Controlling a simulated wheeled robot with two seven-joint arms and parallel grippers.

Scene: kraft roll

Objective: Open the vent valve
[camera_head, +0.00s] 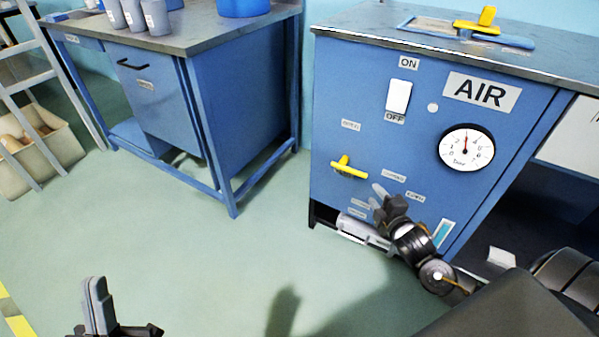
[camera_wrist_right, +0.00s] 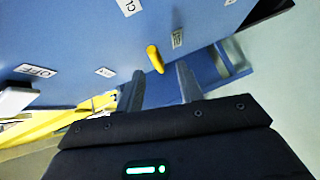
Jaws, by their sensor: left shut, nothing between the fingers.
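A yellow lever handle (camera_head: 349,168) sits on the front of the blue AIR cabinet (camera_head: 335,100), lying nearly level and tilted slightly down to the right. The small labels around it are too blurred to read surely. My right gripper (camera_head: 379,198) is close to the panel, below and right of the handle. In the right wrist view its two fingers (camera_wrist_right: 161,75) stand apart, with the yellow handle (camera_wrist_right: 154,58) just beyond the tips, in line with the gap. I see no contact. My left gripper (camera_head: 97,285) is shut and empty, low at the left over the floor.
The cabinet front also holds a white ON/OFF switch (camera_head: 398,97) and a round pressure gauge (camera_head: 467,148). Another yellow handle (camera_head: 487,20) is on its top. A blue workbench (camera_head: 240,100) stands left, with open floor (camera_head: 230,265) in front.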

